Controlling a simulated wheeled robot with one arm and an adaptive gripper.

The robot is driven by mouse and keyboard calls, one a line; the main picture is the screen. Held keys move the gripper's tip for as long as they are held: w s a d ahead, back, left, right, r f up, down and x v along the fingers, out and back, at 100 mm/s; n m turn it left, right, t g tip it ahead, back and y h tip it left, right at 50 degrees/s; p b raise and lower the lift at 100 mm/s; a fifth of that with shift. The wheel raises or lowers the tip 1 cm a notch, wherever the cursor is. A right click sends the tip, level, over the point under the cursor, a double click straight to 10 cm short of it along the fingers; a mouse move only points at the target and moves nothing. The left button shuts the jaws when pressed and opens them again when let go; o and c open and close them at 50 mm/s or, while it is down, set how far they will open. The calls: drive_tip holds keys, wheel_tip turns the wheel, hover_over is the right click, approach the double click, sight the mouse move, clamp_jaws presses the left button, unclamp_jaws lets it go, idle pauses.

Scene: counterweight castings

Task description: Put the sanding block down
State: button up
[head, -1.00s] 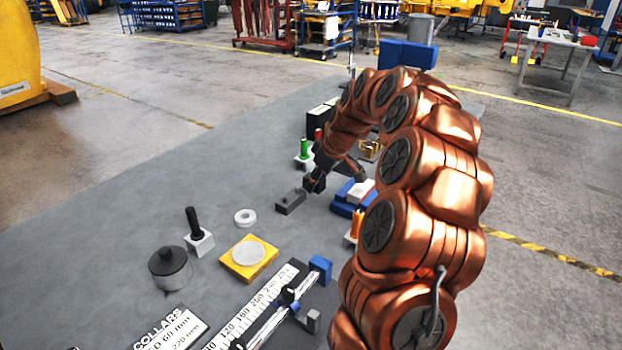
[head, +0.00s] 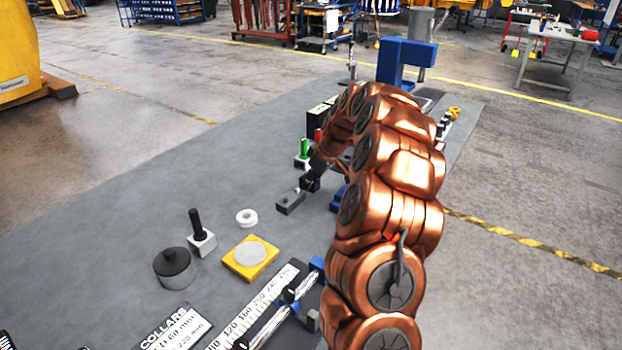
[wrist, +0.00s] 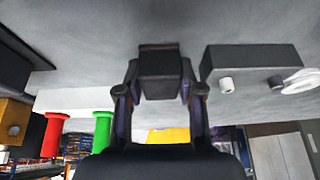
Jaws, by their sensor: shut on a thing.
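My gripper (wrist: 158,92) is shut on a dark, blocky piece, which I take to be the sanding block (wrist: 162,66); a finger stands on each side of it. In the head view my gripper (head: 313,181) is low over the grey table, just behind a flat grey block with a small knob (head: 290,202). The held block is small and dark there, partly hidden by my gripper and arm. I cannot tell whether it touches the table.
A green-handled piece (head: 304,147) and a red one (head: 318,135) stand close behind my gripper. A white ring (head: 246,217), a yellow plate with a pale disc (head: 250,257) and a black-handled gauge (head: 200,235) lie in front.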

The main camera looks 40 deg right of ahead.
drive_tip(key=shift+s+f+b, duration=0.15)
drive_tip(key=shift+f+b, duration=0.4)
drive_tip(key=shift+b, duration=0.15)
drive_tip(key=o, duration=0.8)
drive_tip(key=shift+a+f, duration=0.1)
drive_tip(key=shift+f, duration=0.2)
drive_tip(key=shift+r+p, duration=0.65)
drive_tip(key=shift+r, duration=0.2)
drive_tip(key=b+v, duration=0.3)
drive_tip(key=v, duration=0.9)
